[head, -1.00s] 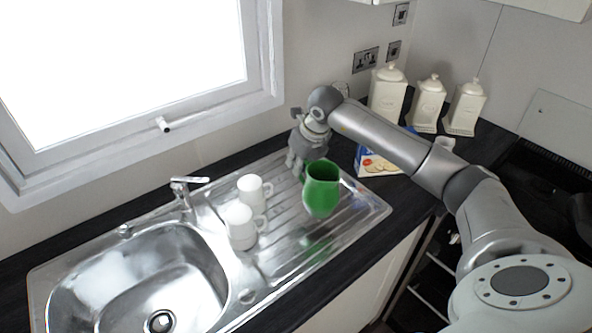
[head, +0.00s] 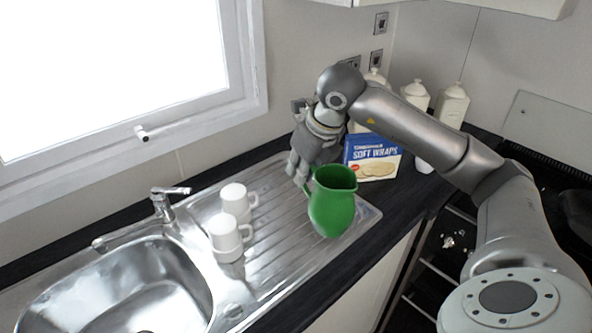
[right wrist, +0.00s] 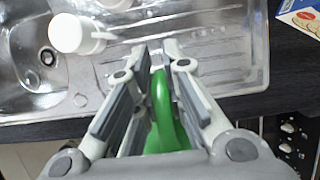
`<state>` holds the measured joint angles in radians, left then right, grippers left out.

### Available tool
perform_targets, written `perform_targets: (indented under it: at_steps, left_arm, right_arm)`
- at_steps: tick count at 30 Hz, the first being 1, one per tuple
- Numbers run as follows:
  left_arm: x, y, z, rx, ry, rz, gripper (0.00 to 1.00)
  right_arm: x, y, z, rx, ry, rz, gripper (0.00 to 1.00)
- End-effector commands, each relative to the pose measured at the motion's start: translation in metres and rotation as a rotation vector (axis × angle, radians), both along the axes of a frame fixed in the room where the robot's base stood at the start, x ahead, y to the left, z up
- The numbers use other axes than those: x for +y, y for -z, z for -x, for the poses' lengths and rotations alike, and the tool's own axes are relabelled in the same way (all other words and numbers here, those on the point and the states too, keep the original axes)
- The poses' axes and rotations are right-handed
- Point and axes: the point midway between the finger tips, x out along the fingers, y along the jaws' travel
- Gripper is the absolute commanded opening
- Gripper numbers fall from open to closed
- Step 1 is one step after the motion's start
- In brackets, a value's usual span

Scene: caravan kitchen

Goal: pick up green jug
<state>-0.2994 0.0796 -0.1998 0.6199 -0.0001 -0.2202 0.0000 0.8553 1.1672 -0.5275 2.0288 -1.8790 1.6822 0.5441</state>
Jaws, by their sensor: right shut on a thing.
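The green jug (head: 332,207) is upright in the head view, above the ribbed drainer of the steel sink, and looks lifted clear of it. My right gripper (head: 299,178) is at its left side, shut on the handle. In the right wrist view the green handle (right wrist: 160,100) runs between the two fingers of the gripper (right wrist: 163,62), and part of the jug is hidden behind them. My left gripper is not in view.
Two white mugs (head: 236,201) (head: 226,237) stand on the drainer left of the jug, by the sink bowl (head: 130,290). A blue box of soft wraps (head: 371,157) and cream canisters (head: 452,104) stand behind on the right. A tap (head: 165,203) rises at the sink's back edge.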

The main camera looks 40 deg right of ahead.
Motion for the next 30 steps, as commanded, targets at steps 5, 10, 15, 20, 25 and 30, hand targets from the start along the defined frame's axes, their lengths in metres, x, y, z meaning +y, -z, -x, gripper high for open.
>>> perform_targets:
  at_steps: [5,10,15,20,25,30]
  left_arm:
    - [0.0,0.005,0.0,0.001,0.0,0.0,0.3]
    - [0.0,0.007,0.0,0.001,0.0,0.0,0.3]
    - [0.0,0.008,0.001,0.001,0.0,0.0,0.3]
    - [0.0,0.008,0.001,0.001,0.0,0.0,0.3]
    - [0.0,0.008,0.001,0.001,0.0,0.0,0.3]
    - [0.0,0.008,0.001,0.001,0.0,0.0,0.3]
  right_arm:
    - [0.002,-0.005,0.01,-0.004,0.0,-0.001,0.0]
    - [0.004,-0.008,0.017,-0.002,0.0,-0.001,0.0]
    - [0.005,-0.01,0.02,-0.002,-0.001,-0.001,0.0]
    - [0.005,-0.01,0.02,-0.002,-0.001,-0.001,0.0]
    - [0.005,-0.01,0.02,-0.002,0.0,-0.001,0.0]
    - [0.005,-0.01,0.02,-0.002,0.0,-0.001,0.0]
